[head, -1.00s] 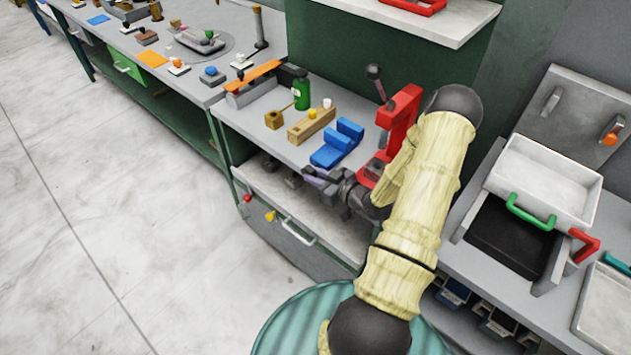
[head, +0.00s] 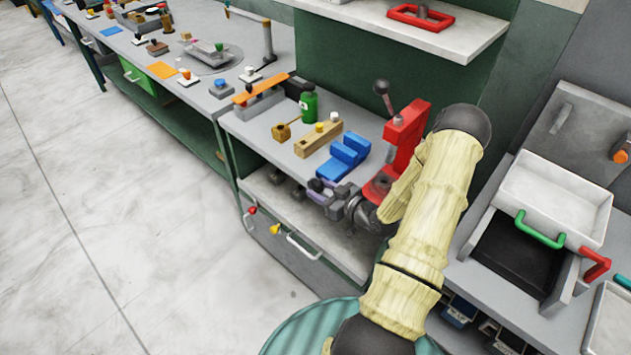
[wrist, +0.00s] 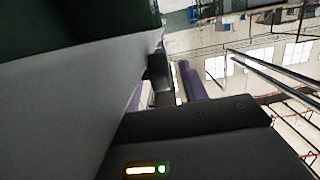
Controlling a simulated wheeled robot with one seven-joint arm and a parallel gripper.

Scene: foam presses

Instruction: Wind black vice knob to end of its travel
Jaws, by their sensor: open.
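The blue vice (head: 343,157) sits near the front edge of the grey bench, beside the red press (head: 403,140). My gripper (head: 322,192) is just in front of and below the vice, at the bench's front edge. Its purple-grey fingers are open. In the wrist view, a purple finger (wrist: 191,82) shows beyond the dark gripper body. A small dark shape (wrist: 158,72) lies near the fingers; I cannot tell whether it is the black knob. I cannot make out the knob in the head view, where my gripper covers the area before the vice.
A lower shelf (head: 285,207) lies under the bench. The floor (head: 110,230) at left is clear.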

